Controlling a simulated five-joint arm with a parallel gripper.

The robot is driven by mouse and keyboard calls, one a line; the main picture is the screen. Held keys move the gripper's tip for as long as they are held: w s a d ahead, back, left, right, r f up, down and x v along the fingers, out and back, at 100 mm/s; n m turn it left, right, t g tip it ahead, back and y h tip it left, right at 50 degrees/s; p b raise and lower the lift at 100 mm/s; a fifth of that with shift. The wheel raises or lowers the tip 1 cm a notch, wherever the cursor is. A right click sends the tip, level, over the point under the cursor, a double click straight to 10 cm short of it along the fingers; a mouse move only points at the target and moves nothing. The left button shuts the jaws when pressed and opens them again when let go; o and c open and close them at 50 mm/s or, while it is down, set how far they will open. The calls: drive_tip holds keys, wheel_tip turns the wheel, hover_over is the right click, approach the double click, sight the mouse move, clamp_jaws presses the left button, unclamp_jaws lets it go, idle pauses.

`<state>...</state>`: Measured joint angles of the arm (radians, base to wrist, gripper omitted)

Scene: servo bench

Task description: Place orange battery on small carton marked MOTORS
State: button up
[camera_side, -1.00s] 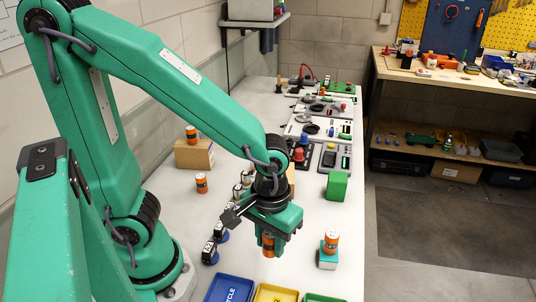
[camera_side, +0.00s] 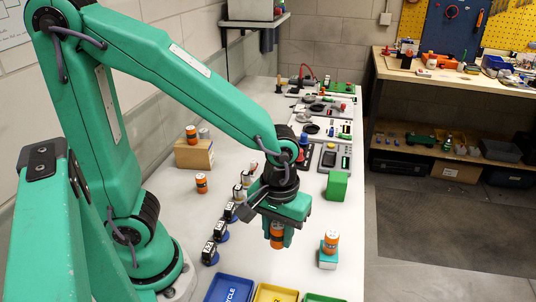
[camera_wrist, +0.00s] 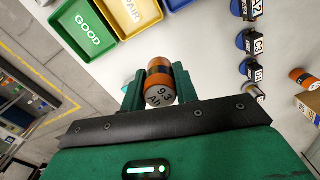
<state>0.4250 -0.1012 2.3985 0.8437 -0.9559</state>
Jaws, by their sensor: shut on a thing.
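My gripper (camera_side: 277,238) is shut on an orange battery (camera_side: 277,229), which hangs upright between the fingers above the bench. In the wrist view the battery (camera_wrist: 159,83) has a dark band and a pale end reading "9.3 Ah". A brown carton (camera_side: 194,155) stands by the wall at the left, with an orange can and a grey can on top; no marking on it is readable. In the wrist view, part of a carton (camera_wrist: 308,104) shows at the right edge. I cannot tell which carton reads MOTORS.
Another orange battery (camera_side: 201,183) stands in front of the carton, and one sits on a teal-and-white block (camera_side: 328,260) at the right. Several labelled blue-based items (camera_side: 210,251) line the bench. Blue (camera_side: 229,290), yellow (camera_side: 275,293) and green trays lie in front. A green block (camera_side: 337,186) stands farther back.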

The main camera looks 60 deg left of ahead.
drive_tip(key=w+a+r+n, duration=0.3)
drive_tip(key=w+a+n, duration=0.4)
drive_tip(key=w+n, duration=0.1)
drive_tip(key=w+a+r+n, duration=0.3)
drive_tip(key=w+a+n, duration=0.5)
drive_tip(key=w+a+f, duration=0.1)
drive_tip(key=a+f, duration=0.1)
drive_tip(key=a, duration=0.1)
drive_tip(key=w+a+f, duration=0.1)
drive_tip(key=a+f, duration=0.2)
drive_tip(key=a, duration=0.1)
drive_tip(key=a+f, duration=0.2)
drive_tip(key=a, duration=0.2)
drive_tip(key=shift+w+f, duration=0.25)
drive_tip(key=shift+w, duration=0.15)
drive_tip(key=shift+f, duration=1.95)
drive_tip(key=shift+f, duration=0.2)
drive_tip(key=o, duration=1)
drive_tip(key=shift+o, duration=0.2)
drive_tip(key=shift+r, duration=0.1)
